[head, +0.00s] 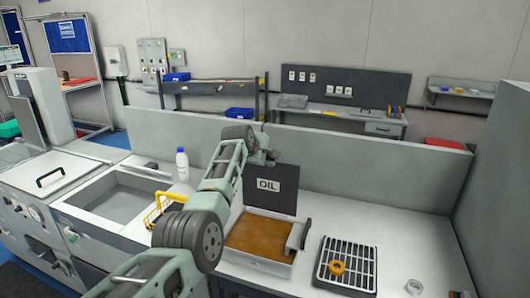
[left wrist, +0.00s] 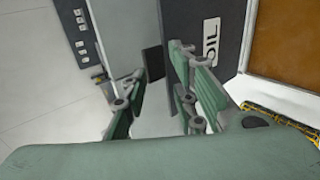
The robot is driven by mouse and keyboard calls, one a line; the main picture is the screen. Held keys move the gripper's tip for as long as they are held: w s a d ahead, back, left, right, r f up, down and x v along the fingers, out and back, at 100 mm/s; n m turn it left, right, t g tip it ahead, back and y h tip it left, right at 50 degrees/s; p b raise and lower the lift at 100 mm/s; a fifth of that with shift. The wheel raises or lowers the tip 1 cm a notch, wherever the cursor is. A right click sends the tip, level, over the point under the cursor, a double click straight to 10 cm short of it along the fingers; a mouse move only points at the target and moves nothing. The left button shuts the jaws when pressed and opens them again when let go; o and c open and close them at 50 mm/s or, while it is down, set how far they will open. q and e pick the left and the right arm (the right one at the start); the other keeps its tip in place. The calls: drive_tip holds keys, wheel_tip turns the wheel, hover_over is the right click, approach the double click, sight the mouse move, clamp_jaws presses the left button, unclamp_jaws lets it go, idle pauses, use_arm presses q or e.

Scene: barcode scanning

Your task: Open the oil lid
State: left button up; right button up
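The dark oil lid (head: 284,190) with its white OIL label stands upright behind the oil vat (head: 262,237), whose brown surface is uncovered. My left arm reaches over the counter, and its gripper (head: 264,156) is at the top edge of the raised lid, small and partly hidden by the arm. In the left wrist view my left gripper (left wrist: 158,68) has its fingers apart with nothing clearly held. The lid (left wrist: 228,12) is close to the right finger there; I cannot tell whether they touch. My right gripper does not show.
A yellow-handled basket (head: 157,213) is left of the vat, near a white bottle (head: 182,165) and an empty sink (head: 117,197). A grey bracket (head: 300,236) is at the vat's right side. A rack (head: 345,262) holds a yellow ring (head: 337,267). A low wall (head: 370,168) runs behind.

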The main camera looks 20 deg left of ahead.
use_arm(q)
drive_tip(key=shift+x, duration=0.8)
drive_tip(key=v, duration=1.3)
drive_tip(key=shift+r, duration=0.15)
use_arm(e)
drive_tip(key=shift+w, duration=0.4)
use_arm(q)
drive_tip(key=shift+s, duration=0.15)
